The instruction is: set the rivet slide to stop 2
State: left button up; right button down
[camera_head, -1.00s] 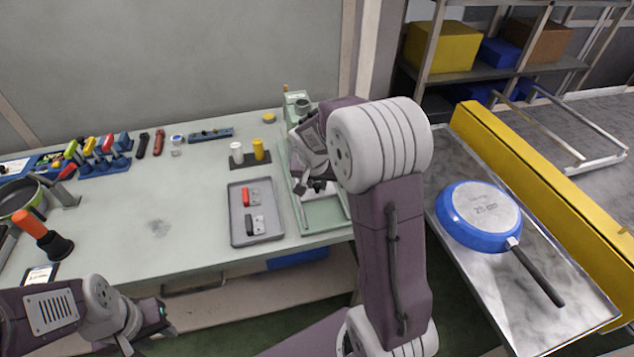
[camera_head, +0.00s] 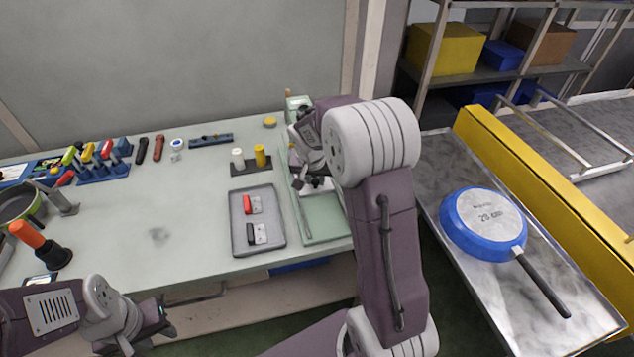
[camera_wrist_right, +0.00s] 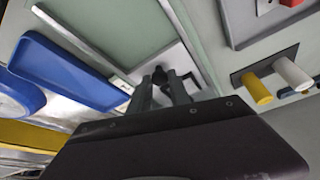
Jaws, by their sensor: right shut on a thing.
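The rivet slide is a pale metal plate (camera_wrist_right: 178,60) with a dark handle (camera_wrist_right: 160,74), on a green fixture (camera_head: 323,222) with metal rails at the right end of the bench. My right gripper (camera_head: 316,186) is over the slide, its fingers shut on the dark handle; the fingers also show in the right wrist view (camera_wrist_right: 165,88). My arm and gripper hide much of the slide in the head view, and no stop marks can be read. My left gripper (camera_head: 163,314) is apart from it, in front of the bench; its jaw opening is unclear.
A grey tray (camera_head: 237,240) with a red and a black piece lies left of the fixture. A dark block with a white and a yellow cylinder (camera_head: 260,156) stands behind the tray. A blue pan (camera_head: 460,225) lies on the metal conveyor at right. The bench middle is clear.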

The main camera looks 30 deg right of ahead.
jog(key=shift+f, duration=0.1)
jog(key=shift+s, duration=0.2)
jog(key=c, duration=1.2)
grip_release()
jog(key=shift+s+a+r, duration=0.1)
jog(key=shift+s+r, duration=0.05)
jog(key=shift+r, duration=0.05)
pick_arm(q)
jog(key=shift+s, duration=0.2)
pick_arm(e)
jog(key=shift+f, duration=0.1)
